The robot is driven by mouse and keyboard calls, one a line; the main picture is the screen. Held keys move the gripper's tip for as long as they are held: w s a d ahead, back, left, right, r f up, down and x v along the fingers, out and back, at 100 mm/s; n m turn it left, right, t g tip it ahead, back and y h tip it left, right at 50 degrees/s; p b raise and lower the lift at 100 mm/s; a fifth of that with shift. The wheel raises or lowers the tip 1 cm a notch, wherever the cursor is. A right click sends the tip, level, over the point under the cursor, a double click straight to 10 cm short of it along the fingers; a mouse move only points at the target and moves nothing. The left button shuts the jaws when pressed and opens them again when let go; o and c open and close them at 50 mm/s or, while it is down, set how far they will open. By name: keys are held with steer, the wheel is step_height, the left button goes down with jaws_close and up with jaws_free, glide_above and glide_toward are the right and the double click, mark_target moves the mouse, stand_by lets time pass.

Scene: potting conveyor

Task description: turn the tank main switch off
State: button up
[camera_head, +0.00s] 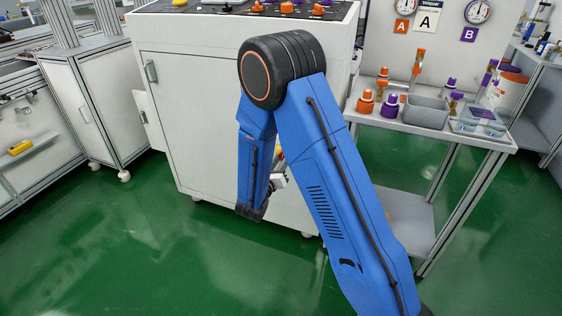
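A white cabinet (200,110) stands in front of me with a dark control panel (340,13) on its top, cut off by the upper picture edge. Orange knobs (287,8) and a small black control (226,8) show on the panel. I cannot tell which control, if any, is the tank main switch. My blue arm is folded in front of the cabinet, its end hanging low before the cabinet's front, well below the panel. A small pale part by the forearm may belong to my gripper (279,181); the fingers cannot be made out.
On the right a bench (470,138) holds orange and purple fittings, a grey bin (425,112) and a clear box (480,120). Gauges marked A and B hang behind it. White cabinets (90,110) stand at left. The green floor (130,240) is clear in front.

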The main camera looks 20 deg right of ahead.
steer(key=n, duration=0.4)
steer(key=shift+n, duration=2.1)
steer(key=o, duration=1.1)
steer(key=shift+c, duration=0.2)
steer(key=v, duration=1.7)
steer(key=shift+s+a, duration=0.15)
steer(key=shift+s, duration=0.05)
